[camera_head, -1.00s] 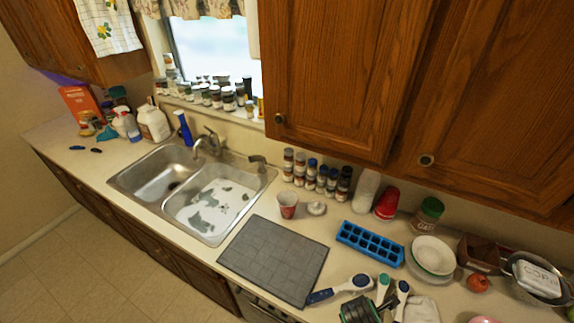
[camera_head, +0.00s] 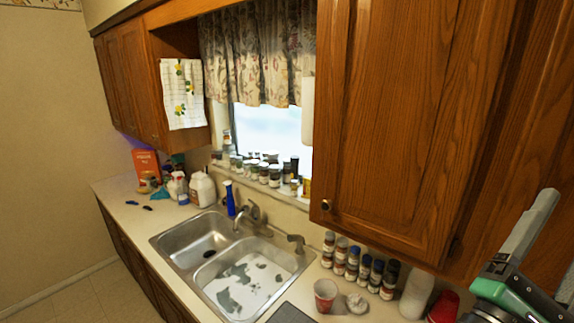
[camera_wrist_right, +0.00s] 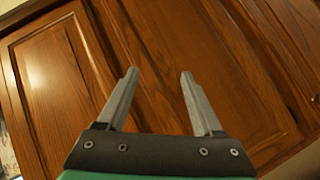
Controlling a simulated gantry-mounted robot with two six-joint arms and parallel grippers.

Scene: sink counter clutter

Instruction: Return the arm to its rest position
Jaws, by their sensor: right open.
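My right gripper (camera_head: 545,250) is at the lower right of the head view, raised in front of the wooden upper cabinet (camera_head: 415,130). In the right wrist view the right gripper (camera_wrist_right: 158,85) has its two grey fingers spread apart with nothing between them. The cabinet doors (camera_wrist_right: 190,60) fill the background there. My left gripper is not in view.
A double sink (camera_head: 225,265) is set in the counter below the window. Spice jars (camera_head: 360,265), a paper cup (camera_head: 325,295) and a red cup (camera_head: 443,306) stand under the cabinet. Cleaning bottles (camera_head: 202,188) stand at the far left. The cabinet's lower edge overhangs the counter.

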